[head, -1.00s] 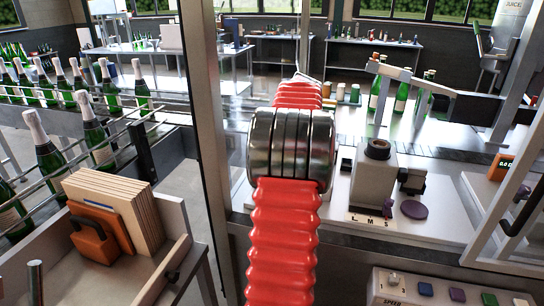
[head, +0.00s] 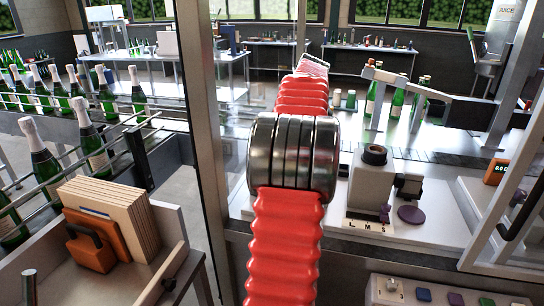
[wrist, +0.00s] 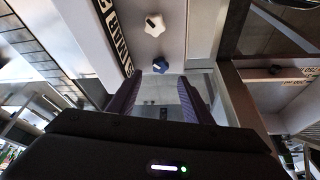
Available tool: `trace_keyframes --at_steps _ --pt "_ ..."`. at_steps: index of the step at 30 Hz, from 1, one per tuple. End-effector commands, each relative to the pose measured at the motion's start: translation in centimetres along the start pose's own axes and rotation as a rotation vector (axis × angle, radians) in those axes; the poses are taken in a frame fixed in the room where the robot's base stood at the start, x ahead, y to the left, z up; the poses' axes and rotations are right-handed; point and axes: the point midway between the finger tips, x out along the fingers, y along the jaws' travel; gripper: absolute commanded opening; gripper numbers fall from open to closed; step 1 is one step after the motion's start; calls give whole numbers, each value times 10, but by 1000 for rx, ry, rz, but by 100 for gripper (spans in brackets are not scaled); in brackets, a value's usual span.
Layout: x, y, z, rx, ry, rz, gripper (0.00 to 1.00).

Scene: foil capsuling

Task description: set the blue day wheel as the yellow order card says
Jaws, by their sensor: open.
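A small blue lobed wheel (wrist: 160,66) shows in the wrist view, on a pale panel just beyond my gripper. It is apart from the fingers. A white lobed knob (wrist: 154,25) sits above it on the same panel. My gripper (wrist: 161,82) is open, with its two dark purple fingers apart and nothing seen between them. In the head view my red arm reaches away from me and the gripper cannot be made out. I cannot make out a yellow order card or any setting marks on the blue wheel.
A grey device (head: 371,180) stands on the white worktop, right of my arm. A button panel (head: 440,293) is at the lower right. A metal post (head: 204,130) stands close left.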

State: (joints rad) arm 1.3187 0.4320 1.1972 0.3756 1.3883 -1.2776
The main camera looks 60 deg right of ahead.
Motion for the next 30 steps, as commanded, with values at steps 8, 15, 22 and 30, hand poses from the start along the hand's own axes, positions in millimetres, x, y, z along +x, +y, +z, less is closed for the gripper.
trace_keyframes --at_steps 8,15,22,30 --pt "-47 0 0 -1 1 2 46" --pt "-64 0 1 0 0 0 46" --pt "-64 0 0 0 0 -1 46" --pt "-64 0 0 0 0 0 46"
